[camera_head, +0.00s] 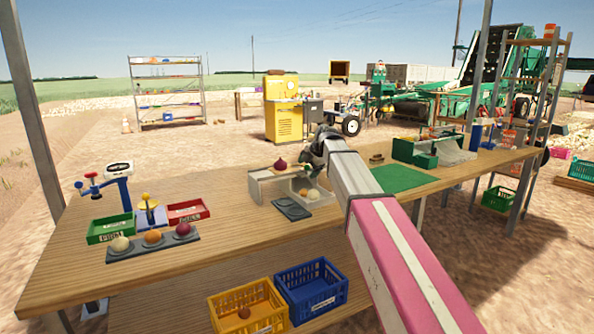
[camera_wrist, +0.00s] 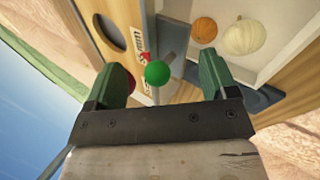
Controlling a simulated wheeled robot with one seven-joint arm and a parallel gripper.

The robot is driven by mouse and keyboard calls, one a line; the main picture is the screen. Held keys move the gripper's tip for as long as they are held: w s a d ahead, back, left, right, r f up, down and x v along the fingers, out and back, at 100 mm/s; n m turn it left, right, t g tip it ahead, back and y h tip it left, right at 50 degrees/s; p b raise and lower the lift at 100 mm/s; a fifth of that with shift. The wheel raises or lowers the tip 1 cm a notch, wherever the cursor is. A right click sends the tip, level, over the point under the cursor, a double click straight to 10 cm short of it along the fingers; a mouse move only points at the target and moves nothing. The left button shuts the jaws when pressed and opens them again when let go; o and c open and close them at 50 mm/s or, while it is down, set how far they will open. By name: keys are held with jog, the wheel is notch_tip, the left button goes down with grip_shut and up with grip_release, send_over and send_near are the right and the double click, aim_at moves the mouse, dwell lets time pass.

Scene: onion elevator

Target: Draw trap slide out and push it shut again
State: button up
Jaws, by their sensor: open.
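A pale box-like stand (camera_head: 257,187) sits on the wooden table with a red onion (camera_head: 280,165) on top. In the wrist view a green ball knob (camera_wrist: 157,73) shows between the fingers of my gripper (camera_wrist: 163,71), near a grey rod (camera_wrist: 167,46). In the head view my gripper (camera_head: 322,146) is over the stand, partly hidden by my arm.
An orange onion (camera_wrist: 204,30) and a pale onion (camera_wrist: 247,38) lie in the white-walled bin beside the knob. A dark tray (camera_head: 292,209) lies before the stand. A green mat (camera_head: 400,178) lies right.

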jog(key=shift+r, duration=2.4)
jog(key=shift+d, duration=0.1)
